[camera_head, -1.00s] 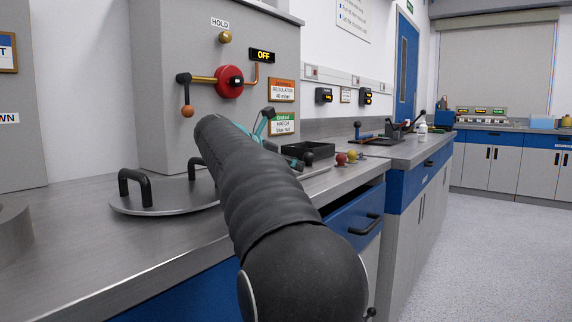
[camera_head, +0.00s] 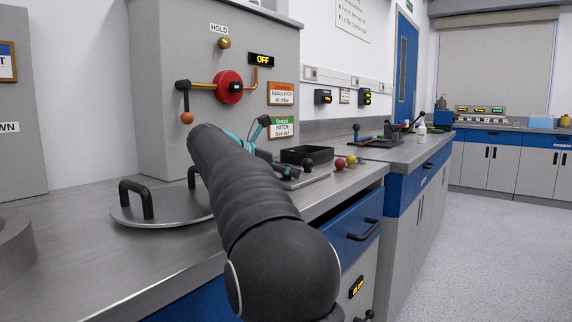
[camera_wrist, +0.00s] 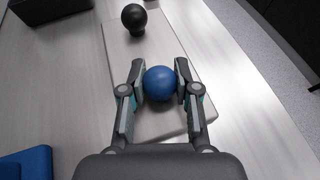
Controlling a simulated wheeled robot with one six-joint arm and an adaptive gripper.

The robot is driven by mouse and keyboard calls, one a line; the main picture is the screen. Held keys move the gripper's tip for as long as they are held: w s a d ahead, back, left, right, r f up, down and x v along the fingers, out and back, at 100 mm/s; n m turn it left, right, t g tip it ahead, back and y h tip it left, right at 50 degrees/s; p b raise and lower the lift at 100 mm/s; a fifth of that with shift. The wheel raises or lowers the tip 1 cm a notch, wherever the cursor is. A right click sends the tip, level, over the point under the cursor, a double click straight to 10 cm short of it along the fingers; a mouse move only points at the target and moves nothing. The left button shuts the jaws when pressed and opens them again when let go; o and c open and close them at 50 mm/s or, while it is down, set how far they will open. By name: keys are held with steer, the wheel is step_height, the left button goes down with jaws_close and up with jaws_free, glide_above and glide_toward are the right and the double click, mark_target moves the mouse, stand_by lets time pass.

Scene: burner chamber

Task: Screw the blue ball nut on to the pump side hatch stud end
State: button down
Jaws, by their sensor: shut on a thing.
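In the wrist view the blue ball nut (camera_wrist: 159,83) sits between the two fingers of my gripper (camera_wrist: 158,85), which are shut on it from both sides. It is over the near end of a light flat plate (camera_wrist: 158,122); I cannot tell whether it touches the plate. In the head view my arm hides the blue ball nut, and my gripper (camera_head: 262,140) shows only in part behind the arm. A sign (camera_head: 281,127) on the grey cabinet names the hatch. I cannot make out the hatch stud end.
A black ball knob (camera_wrist: 134,17) stands at the plate's far end. A black tray (camera_head: 307,155) and red (camera_head: 340,163) and yellow (camera_head: 351,160) balls are on the bench. A round steel lid (camera_head: 165,214) with black handles lies left of my arm. A blue object (camera_wrist: 27,166) is at lower left.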

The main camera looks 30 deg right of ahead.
steer(key=shift+r+m+g+y+p, duration=0.2)
steer(key=shift+m+g+y+p, duration=0.2)
steer(key=shift+m+g+p, duration=2.4)
steer(key=shift+f, duration=0.2)
steer(key=shift+s+g+y, duration=0.1)
steer(key=shift+g+y, duration=0.3)
steer(key=shift+g, duration=0.2)
steer(key=shift+f, duration=0.2)
